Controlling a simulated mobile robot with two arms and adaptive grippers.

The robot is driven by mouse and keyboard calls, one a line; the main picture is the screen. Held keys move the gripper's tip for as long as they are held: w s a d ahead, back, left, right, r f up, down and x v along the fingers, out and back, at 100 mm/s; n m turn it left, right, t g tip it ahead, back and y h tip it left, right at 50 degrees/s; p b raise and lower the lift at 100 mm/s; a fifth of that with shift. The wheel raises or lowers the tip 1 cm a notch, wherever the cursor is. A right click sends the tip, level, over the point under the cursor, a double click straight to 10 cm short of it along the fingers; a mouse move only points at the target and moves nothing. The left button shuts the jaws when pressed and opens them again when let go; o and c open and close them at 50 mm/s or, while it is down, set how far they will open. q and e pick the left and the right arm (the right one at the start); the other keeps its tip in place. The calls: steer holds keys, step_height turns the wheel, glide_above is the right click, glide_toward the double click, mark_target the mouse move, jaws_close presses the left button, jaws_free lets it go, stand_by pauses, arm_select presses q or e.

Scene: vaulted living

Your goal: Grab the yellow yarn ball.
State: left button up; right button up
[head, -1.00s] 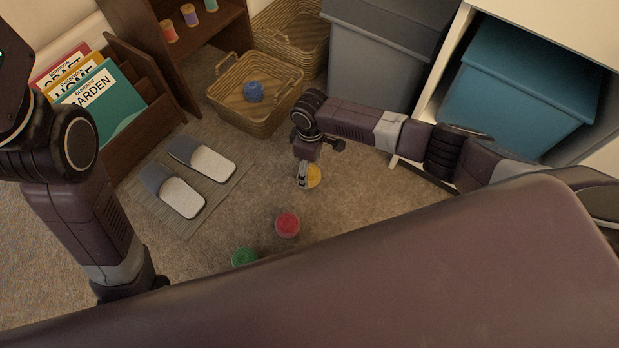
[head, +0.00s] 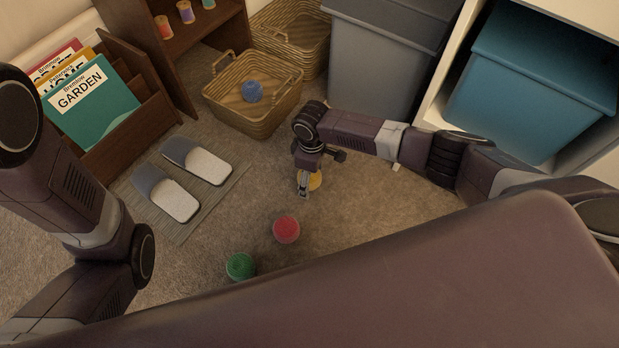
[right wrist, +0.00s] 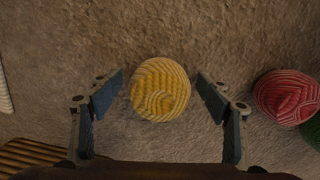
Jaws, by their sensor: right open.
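The yellow yarn ball (right wrist: 160,90) lies on the carpet in the middle of the right wrist view. In the head view the yellow yarn ball (head: 315,181) is partly hidden behind my right gripper (head: 304,190). My right gripper is open, and in the right wrist view its two fingers (right wrist: 160,98) stand on either side of the ball with gaps; I see no contact. My left arm comes in at the left of the head view, but its gripper is out of view.
A red yarn ball (head: 286,229) and a green one (head: 240,267) lie nearby on the carpet. A wicker basket (head: 226,110) holds a blue ball (head: 252,91). Slippers (head: 178,199) rest on a mat (head: 228,190). A grey bin (head: 375,70) stands behind my right arm.

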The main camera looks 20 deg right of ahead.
steer(key=shift+c, duration=0.3)
steer(key=c, duration=1.2)
steer(key=shift+r, duration=0.1)
